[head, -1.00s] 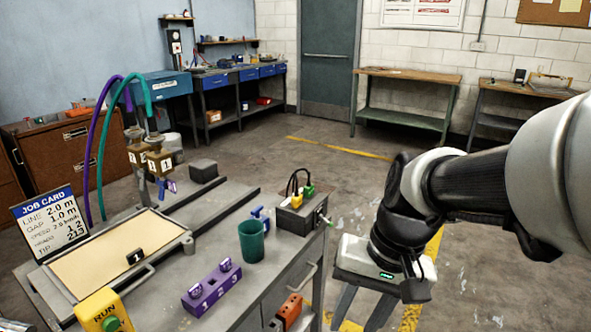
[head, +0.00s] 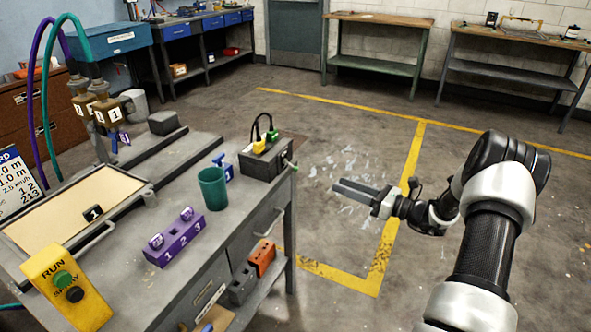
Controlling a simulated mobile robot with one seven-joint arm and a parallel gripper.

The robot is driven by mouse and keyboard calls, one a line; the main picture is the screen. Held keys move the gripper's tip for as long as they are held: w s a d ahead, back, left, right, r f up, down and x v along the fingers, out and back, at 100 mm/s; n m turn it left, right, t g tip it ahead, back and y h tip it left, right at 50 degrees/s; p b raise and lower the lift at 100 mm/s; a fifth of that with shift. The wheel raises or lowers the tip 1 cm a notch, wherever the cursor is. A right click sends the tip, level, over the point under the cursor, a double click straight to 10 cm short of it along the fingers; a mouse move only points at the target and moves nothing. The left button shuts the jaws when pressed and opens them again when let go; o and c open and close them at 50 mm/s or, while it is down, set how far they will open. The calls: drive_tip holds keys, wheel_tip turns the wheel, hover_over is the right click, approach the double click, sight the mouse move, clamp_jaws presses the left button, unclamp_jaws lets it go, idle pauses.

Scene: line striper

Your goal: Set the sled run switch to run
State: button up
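The yellow control box (head: 68,290) stands at the near left corner of the bench. The position of the green run knob is too small to tell. My gripper (head: 338,190) is over open floor to the right of the bench, pointing left, well away from the yellow box. Its two fingers look close together and no object shows in it; the gap between them is unclear.
On the bench are a purple block (head: 175,242) marked 1 2 3, a green cup (head: 213,190), a grey box (head: 262,163) with plugs, and a shallow tray (head: 130,181). Two hoses rise at the back left. The floor right of the bench is clear.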

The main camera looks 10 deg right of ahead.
sight(296, 167)
drive_tip(key=b+x, duration=0.2)
drive_tip(key=x, duration=1.5)
drive_tip(key=shift+a+b, duration=0.15)
drive_tip(key=shift+b, duration=0.25)
clamp_jaws()
